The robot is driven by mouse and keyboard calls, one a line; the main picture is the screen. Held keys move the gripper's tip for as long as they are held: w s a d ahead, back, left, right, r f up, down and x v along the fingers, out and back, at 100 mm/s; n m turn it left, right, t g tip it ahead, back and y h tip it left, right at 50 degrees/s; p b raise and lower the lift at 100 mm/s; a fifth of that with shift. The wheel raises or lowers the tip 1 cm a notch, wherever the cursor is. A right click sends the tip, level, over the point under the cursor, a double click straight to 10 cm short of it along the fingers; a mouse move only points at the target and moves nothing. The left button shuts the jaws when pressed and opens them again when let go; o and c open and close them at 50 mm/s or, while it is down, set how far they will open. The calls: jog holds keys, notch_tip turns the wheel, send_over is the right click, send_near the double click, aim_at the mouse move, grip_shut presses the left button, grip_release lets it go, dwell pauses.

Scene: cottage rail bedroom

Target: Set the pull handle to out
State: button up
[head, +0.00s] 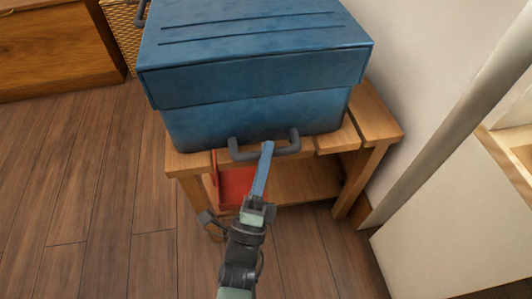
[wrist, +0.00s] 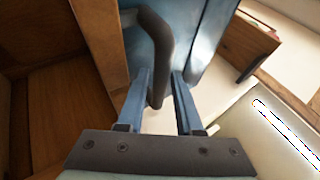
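The dark grey U-shaped pull handle (head: 240,151) is on the lower front of a blue lidded chest (head: 250,75). My gripper (head: 267,146) reaches up to the handle from below, its blue fingers overlapping the bar in the head view. A gap shows between the handle and the right finger, so the gripper (wrist: 163,74) is open around the handle. I cannot tell whether the left finger touches it. The chest lid is closed.
The chest stands on a slatted wooden bench (head: 375,115) with a lower shelf. A red object (head: 238,187) is under the bench top. A white wall and a pale panel (head: 450,230) stand at the right. A wooden cabinet (head: 55,50) is at the back left. The floor at left is clear.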

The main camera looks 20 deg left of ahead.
jog(key=shift+w+r, duration=0.2)
jog(key=shift+w, duration=0.1)
grip_shut()
dwell(1.3)
